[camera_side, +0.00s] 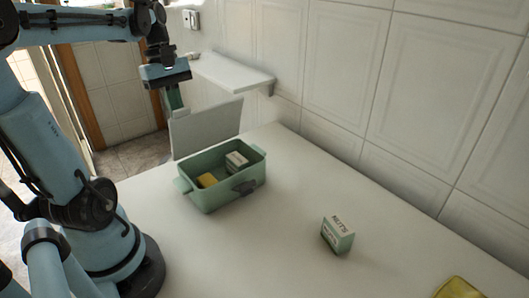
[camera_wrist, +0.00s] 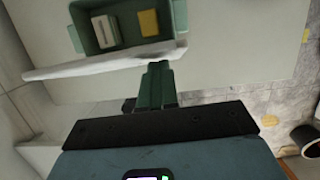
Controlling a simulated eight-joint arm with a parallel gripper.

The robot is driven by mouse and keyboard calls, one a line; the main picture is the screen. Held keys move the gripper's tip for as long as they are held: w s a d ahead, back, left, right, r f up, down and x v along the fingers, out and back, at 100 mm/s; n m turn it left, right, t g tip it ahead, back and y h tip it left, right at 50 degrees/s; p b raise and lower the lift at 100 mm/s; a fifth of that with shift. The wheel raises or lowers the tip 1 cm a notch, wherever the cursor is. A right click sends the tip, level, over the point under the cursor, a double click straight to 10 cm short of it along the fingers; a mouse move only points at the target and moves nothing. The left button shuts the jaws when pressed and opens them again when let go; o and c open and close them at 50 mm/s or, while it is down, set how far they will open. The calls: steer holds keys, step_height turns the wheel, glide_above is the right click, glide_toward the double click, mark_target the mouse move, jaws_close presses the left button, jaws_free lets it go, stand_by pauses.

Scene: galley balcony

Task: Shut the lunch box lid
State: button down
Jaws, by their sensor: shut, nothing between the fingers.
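The green lunch box (camera_side: 222,195) stands on the white table with its pale grey lid (camera_side: 207,128) raised upright along its far edge. A small white box (camera_side: 236,161) and a yellow block (camera_side: 207,180) lie inside. In the wrist view the lunch box (camera_wrist: 90,38) is at the top, and the lid (camera_wrist: 104,66) shows edge-on as a pale strip. My gripper (camera_side: 175,108) is shut and empty, at the upper left part of the lid, on its far side. In the wrist view my gripper's fingertips (camera_wrist: 156,68) are close to the lid; I cannot tell if they touch it.
A small green and white box (camera_side: 337,234) stands on the table to the right. A yellow object (camera_side: 458,288) is at the bottom right edge. A white wall shelf (camera_side: 233,72) is behind the lid. The table between the boxes is clear.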

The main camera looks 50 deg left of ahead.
mark_target(188, 127)
steer(key=shift+d+f, duration=0.25)
steer(key=shift+d, duration=0.65)
steer(key=shift+d, duration=0.1)
steer(key=shift+d+f, duration=0.4)
steer(key=shift+d, duration=0.35)
steer(key=shift+d+f, duration=0.25)
steer(key=shift+d, duration=0.15)
steer(key=shift+d+f, duration=0.25)
steer(key=shift+d, duration=0.15)
steer(key=shift+d+f, duration=0.1)
